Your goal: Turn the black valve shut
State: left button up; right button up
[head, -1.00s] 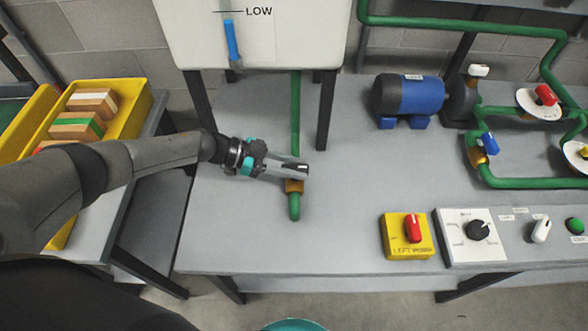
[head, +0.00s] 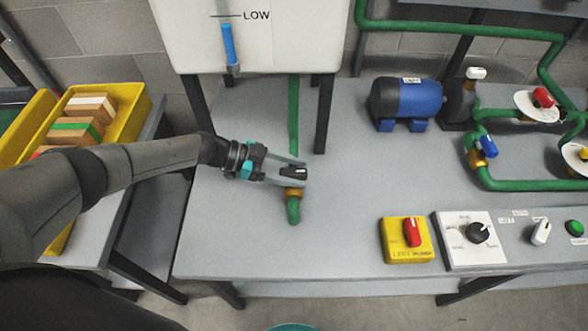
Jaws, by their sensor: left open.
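The black valve handle (head: 293,172) shows between the fingers of my left gripper (head: 297,172). It sits on a brass valve body (head: 293,191) in the green pipe (head: 294,118) that runs down below the white tank. My left gripper is open, with its fingers on either side of the handle. I cannot tell whether the fingers touch it. The fingers hide part of the valve. My right gripper is not in view.
The white tank (head: 300,45) marked LOW stands on dark legs behind the valve. A blue motor (head: 418,98), a yellow box with a red switch (head: 390,241) and a white dial panel (head: 455,250) are to the right. Yellow bins (head: 130,105) with blocks stand left. Bare bench lies between.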

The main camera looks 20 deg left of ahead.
pick_arm(q)
jog(key=v, duration=1.5)
jog(key=shift+p, duration=0.3)
jog(key=shift+r, duration=0.15)
